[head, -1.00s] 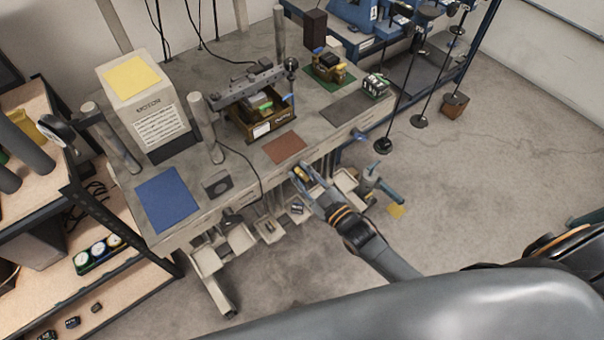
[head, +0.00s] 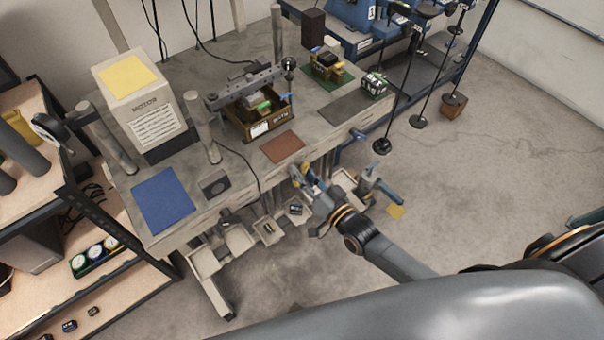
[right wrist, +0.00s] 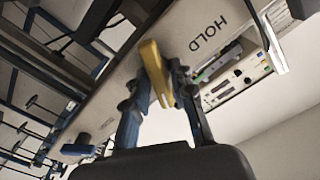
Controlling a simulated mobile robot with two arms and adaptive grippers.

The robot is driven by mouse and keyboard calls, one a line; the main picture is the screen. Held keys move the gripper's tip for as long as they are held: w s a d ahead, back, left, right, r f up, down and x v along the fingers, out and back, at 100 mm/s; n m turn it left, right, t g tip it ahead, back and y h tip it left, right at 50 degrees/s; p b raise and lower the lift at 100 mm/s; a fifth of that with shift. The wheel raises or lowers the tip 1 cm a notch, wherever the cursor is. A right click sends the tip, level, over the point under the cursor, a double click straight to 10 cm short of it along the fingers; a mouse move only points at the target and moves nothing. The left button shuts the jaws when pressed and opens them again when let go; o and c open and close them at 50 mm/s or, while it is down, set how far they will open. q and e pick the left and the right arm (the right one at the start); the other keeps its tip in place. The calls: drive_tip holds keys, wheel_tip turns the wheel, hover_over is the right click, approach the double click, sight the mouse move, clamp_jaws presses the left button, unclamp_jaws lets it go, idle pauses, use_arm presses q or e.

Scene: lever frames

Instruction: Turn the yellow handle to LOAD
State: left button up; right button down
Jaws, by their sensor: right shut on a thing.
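The yellow handle (right wrist: 153,62) stands between the two blue-grey fingers of my right gripper (right wrist: 167,78) in the right wrist view. The right gripper is shut on it. A panel with the word HOLD (right wrist: 208,38) is beside the handle; no LOAD label can be read. In the head view my right gripper (head: 308,178) is at the front edge of the workbench, below the brown mat, and a bit of yellow shows at its tips. The handle's pivot is hidden. My left gripper is not in view.
The workbench (head: 232,180) carries a blue mat (head: 163,200), a brown mat (head: 282,146), a beige box (head: 140,100) and a brown tray with parts. Small bins (head: 237,238) hang under its front. A shelf stands at left. The floor at right is mostly clear.

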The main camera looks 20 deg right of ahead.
drive_tip(key=shift+f+m+b, duration=0.1)
drive_tip(key=shift+m+b, duration=0.25)
drive_tip(key=shift+m, duration=1.15)
drive_tip(key=c, duration=1.3)
unclamp_jaws()
drive_tip(key=shift+s+d, duration=0.1)
drive_tip(key=v, duration=1.1)
drive_tip(key=shift+s+d, duration=0.1)
drive_tip(key=shift+s, duration=0.3)
